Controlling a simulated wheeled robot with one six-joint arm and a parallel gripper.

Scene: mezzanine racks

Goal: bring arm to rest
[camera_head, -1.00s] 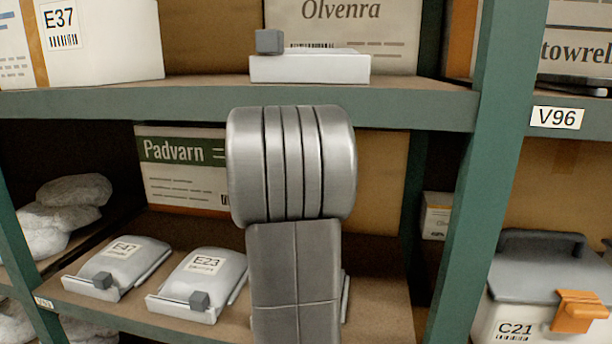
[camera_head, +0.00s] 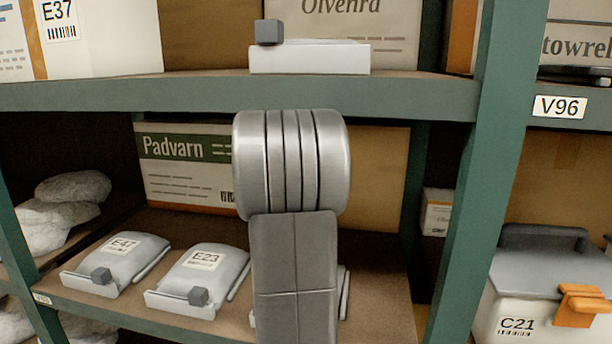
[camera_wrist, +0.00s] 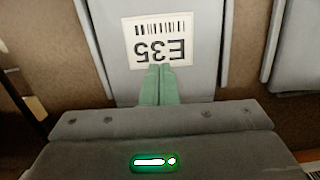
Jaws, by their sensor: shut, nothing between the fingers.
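My gripper (camera_wrist: 157,84) shows in the wrist view, its two green fingers together and nothing between them. Past the fingertips is a grey-white surface with a label reading E35 (camera_wrist: 160,40), upside down in this view. I cannot tell whether the fingertips touch it. In the head view my grey arm stands in the middle, in front of the lower shelf, and my gripper is hidden there.
A green-framed rack fills the head view. Bags E47 (camera_head: 124,258) and E23 (camera_head: 205,268) lie in holders on the lower shelf (camera_head: 230,322), left of my arm. A Padvarn box (camera_head: 185,180) stands behind. The upper shelf edge (camera_head: 150,96) passes just above my arm. Bin C21 (camera_head: 540,290) is at right.

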